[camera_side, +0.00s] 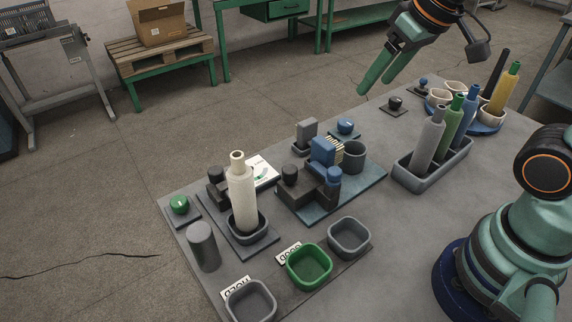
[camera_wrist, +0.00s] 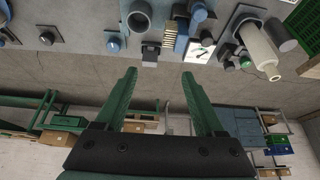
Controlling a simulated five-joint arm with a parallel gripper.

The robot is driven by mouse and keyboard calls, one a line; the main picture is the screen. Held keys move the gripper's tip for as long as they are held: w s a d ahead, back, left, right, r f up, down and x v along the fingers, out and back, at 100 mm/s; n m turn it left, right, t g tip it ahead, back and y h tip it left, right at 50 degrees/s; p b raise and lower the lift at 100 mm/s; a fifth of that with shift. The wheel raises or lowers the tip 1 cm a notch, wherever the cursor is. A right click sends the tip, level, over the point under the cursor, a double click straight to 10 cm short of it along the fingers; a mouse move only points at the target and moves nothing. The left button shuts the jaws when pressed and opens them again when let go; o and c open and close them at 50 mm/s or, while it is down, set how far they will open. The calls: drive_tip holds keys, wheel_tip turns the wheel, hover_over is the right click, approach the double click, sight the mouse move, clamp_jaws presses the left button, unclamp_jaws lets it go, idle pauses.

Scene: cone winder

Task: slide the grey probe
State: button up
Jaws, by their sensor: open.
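A small upright grey block, which looks like the grey probe (camera_side: 307,130), stands at the far edge of the table beside the blue-topped fixture. In the wrist view the probe (camera_wrist: 151,52) is a small dark block just beyond and between the fingertips. My gripper (camera_side: 375,87) is open and empty, raised above the table's far edge, to the right of the probe and apart from it. Its green fingers also show in the wrist view (camera_wrist: 159,73), spread wide with nothing between them.
A blue knob (camera_side: 346,126) is right of the probe, with a grey cup (camera_side: 353,155) nearer. A grey rack (camera_side: 404,172) holds coloured cones at right. A cream cone (camera_side: 242,200) stands at left. Square bins (camera_side: 309,267) line the front. The air around my gripper is clear.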

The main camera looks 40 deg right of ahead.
drive_tip(key=w+a+r+g, duration=0.1)
drive_tip(key=w+a+r, duration=0.1)
drive_tip(key=w+a, duration=0.35)
drive_tip(key=n+g, duration=0.3)
drive_tip(key=g, duration=0.1)
hover_over(216, 170)
wheel_tip(216, 170, down, 10)
wheel_tip(216, 170, down, 12)
clamp_jaws()
drive_tip(key=shift+r, duration=0.1)
idle(0.7)
